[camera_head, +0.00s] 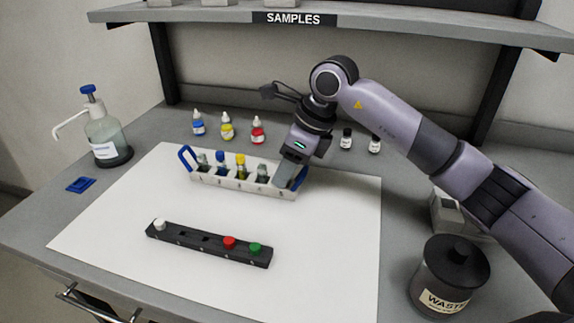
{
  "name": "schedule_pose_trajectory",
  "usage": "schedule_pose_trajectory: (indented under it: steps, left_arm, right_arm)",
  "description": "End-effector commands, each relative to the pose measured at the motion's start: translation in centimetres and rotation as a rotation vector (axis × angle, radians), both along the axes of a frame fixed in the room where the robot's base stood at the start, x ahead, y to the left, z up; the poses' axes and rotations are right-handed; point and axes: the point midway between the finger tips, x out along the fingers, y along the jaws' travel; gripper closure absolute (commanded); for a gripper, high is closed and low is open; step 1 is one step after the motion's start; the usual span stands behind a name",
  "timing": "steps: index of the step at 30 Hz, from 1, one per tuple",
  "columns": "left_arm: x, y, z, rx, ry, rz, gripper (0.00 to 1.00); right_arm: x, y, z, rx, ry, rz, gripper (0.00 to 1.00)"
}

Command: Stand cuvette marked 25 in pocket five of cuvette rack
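The white cuvette rack (215,183) with blue end handles stands at the back of the white mat. Several cuvettes stand in its pockets: one at the left end, then a blue-capped cuvette (222,162), a yellow-capped cuvette (241,166) and a clear cuvette (262,174). No number is legible on them, so I cannot tell which is marked 25. My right gripper (281,181) points down at the right-end pocket, just left of the right handle. Its fingers hide that pocket and anything between them; their opening cannot be made out. My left gripper is out of view.
A black cap strip (191,243) holds white, red and green caps. Dropper bottles (228,131) and small vials (346,141) stand behind the rack. A pump bottle (105,137) is left, a waste jar (447,279) front right, a shelf (380,24) above. The mat's right part is clear.

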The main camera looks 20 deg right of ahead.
Motion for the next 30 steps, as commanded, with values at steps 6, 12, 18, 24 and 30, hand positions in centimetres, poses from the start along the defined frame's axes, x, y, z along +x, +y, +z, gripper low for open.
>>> schedule_pose_trajectory:
  steps: [6,12,18,24,30]
  left_arm:
    - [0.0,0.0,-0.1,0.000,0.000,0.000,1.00]
    - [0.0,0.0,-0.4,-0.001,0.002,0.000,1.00]
    - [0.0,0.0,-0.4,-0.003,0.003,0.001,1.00]
    - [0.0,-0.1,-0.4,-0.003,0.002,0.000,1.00]
    - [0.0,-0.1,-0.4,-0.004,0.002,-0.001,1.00]
  right_arm:
    - [-0.2,-0.4,1.0,0.000,-0.002,0.000,0.54]
    - [-0.9,-1.5,4.1,0.000,-0.005,-0.002,0.54]
    - [-1.4,-2.2,6.2,0.000,-0.001,0.000,0.54]
    - [-1.6,-2.3,6.6,0.000,0.000,0.000,0.54]
    - [-1.5,-2.3,6.6,0.000,0.000,0.000,0.54]
